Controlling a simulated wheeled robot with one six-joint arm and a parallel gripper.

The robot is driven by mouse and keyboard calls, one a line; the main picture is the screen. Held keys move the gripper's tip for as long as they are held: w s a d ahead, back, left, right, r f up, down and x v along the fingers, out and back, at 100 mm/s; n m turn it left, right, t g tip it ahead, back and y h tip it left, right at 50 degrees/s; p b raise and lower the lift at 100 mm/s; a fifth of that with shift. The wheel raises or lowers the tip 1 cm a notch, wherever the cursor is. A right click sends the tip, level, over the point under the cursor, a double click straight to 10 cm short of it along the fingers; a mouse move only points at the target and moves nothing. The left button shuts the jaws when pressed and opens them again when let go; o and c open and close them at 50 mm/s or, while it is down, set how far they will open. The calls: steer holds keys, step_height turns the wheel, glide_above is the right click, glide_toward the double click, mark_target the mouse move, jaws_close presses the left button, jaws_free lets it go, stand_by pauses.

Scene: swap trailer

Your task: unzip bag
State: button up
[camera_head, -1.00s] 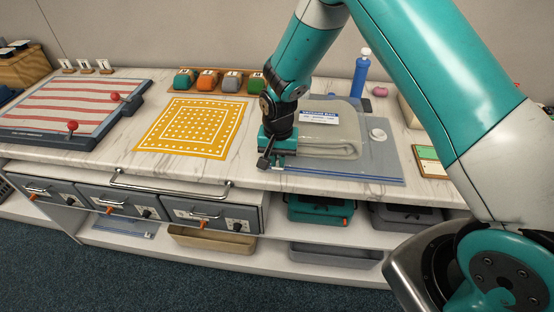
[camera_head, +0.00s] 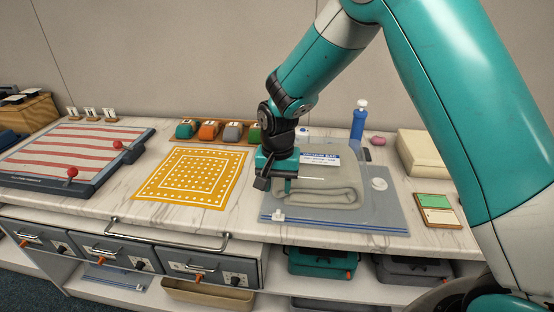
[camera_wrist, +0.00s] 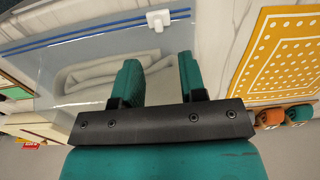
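The clear vacuum bag (camera_head: 385,209) lies flat on the counter with a folded light cloth (camera_head: 335,197) inside and a blue-and-white label (camera_head: 320,159). A blue zip strip (camera_head: 340,226) runs along its front edge, with a white slider (camera_head: 278,215) at its left end. The slider also shows in the wrist view (camera_wrist: 158,20), beyond the fingertips and apart from them. My gripper (camera_head: 278,190) is over the bag's left part, behind the slider. In the wrist view its fingers (camera_wrist: 158,78) stand apart with nothing between them. Whether the fingertips touch the bag is unclear.
A yellow patterned cloth (camera_head: 192,178) lies left of the bag. A blue bottle (camera_head: 358,122) and cream box (camera_head: 422,153) stand behind the bag, and a green-and-white card (camera_head: 437,208) lies right.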

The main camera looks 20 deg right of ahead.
step_height(320, 180, up, 9)
steer(key=shift+f+b, duration=0.15)
steer(key=shift+b, duration=0.15)
steer(key=s+a+r+n+y, duration=0.1)
steer(key=s+n, duration=0.3)
steer(key=s, duration=0.5)
steer(key=s+a+r+n+y, duration=0.1)
steer(key=s+r+n, duration=0.3)
steer(key=s, duration=0.4)
steer(key=s+a+r+n+y, duration=0.1)
steer(key=s+r+n+y, duration=0.1)
steer(key=s, duration=0.7)
steer(key=r+n, duration=0.1)
steer(key=n, duration=0.1)
steer(key=shift+s+a+n, duration=0.3)
steer(key=shift+a+n, duration=0.1)
